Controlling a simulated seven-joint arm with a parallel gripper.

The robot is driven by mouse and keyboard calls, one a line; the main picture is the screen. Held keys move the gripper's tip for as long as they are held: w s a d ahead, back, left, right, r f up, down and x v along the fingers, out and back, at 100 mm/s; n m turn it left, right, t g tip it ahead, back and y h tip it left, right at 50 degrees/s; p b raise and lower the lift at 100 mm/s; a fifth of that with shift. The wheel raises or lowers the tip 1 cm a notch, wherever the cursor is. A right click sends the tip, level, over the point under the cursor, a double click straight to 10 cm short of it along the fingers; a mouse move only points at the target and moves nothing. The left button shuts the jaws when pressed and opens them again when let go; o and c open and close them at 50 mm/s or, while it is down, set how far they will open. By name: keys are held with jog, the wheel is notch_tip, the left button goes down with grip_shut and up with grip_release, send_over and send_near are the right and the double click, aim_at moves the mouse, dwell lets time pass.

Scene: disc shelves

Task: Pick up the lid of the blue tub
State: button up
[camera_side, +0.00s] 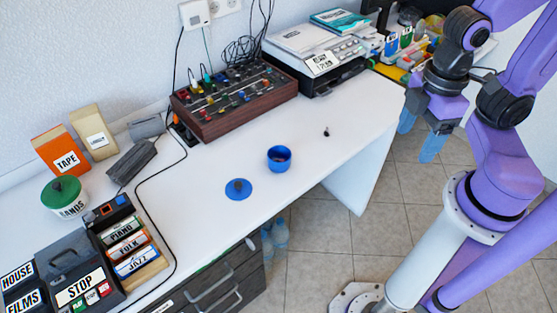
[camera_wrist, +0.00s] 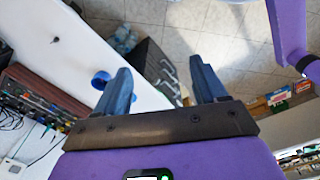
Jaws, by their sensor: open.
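The blue lid (camera_side: 238,190) lies flat on the white desk near its front edge, with a small dark knob on top. The blue tub (camera_side: 279,160) stands upright and open to the right of the lid, apart from it. My gripper (camera_side: 419,134) is open and empty, off to the right beyond the desk edge, above the floor. In the wrist view my gripper (camera_wrist: 163,72) has its two blue fingers spread. A blue thing (camera_wrist: 101,79), probably the tub, shows on the desk beside the left finger; the lid is not clearly seen there.
A mixer (camera_side: 235,103) and a printer (camera_side: 318,60) stand at the back. A green-lidded tub (camera_side: 64,190), boxes and a disc rack (camera_side: 130,245) stand left. A small dark object (camera_side: 326,132) lies right of the tub. The desk around the lid is clear.

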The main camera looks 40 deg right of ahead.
jog(key=o, duration=0.4)
jog(key=n, duration=1.3)
send_over(238, 184)
notch_tip(238, 184, down, 14)
jog(key=f, duration=1.1)
jog(key=shift+w+d+f, duration=0.15)
jog(key=shift+w+f, duration=0.05)
jog(key=shift+w, duration=0.15)
jog(key=shift+s+f, duration=0.15)
jog(key=shift+f, duration=1.25)
jog(key=shift+s+f, duration=0.15)
jog(key=shift+f, duration=1.2)
